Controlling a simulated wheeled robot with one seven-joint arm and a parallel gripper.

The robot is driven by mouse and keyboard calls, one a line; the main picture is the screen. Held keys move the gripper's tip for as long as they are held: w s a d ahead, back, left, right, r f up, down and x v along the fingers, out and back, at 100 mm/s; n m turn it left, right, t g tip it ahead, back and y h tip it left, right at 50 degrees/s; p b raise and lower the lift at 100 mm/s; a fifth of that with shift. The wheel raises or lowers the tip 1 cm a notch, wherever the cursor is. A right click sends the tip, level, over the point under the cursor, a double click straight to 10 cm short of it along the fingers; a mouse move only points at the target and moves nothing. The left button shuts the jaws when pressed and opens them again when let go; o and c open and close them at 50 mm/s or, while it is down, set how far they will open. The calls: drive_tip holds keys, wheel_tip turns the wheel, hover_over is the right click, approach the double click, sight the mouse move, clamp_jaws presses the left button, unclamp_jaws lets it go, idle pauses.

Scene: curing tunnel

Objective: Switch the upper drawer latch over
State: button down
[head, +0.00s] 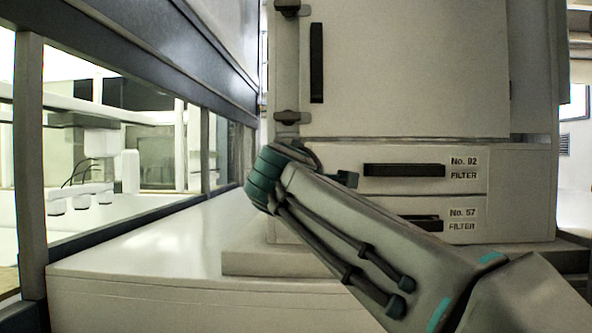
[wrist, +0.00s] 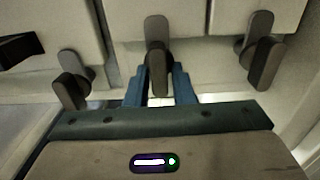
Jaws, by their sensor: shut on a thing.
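The upper drawer (head: 380,184), labelled No. 92, is closed in the cabinet's lower part. In the wrist view, turned sideways, its face (wrist: 186,24) is the middle panel. The upper drawer latch (wrist: 154,28) is a grey-brown turning piece with a dark grip sticking out. My gripper (wrist: 159,76) is shut on that grip, with one blue finger on each side. In the head view my arm hides the latch and most of the gripper; a teal fingertip (head: 346,178) shows past it.
The lower drawer (head: 373,211), No. 57, lies just below. Its latch (wrist: 262,60) is at right in the wrist view; the door's latch (wrist: 70,80) is at left. Each is close to the fingers. A glazed tunnel wall (head: 120,170) runs along the left.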

idle(0.3)
drive_tip(key=c, duration=1.4)
unclamp_jaws()
drive_tip(key=s+b, duration=0.2)
drive_tip(key=s, duration=1.2)
drive_tip(key=shift+a, duration=0.3)
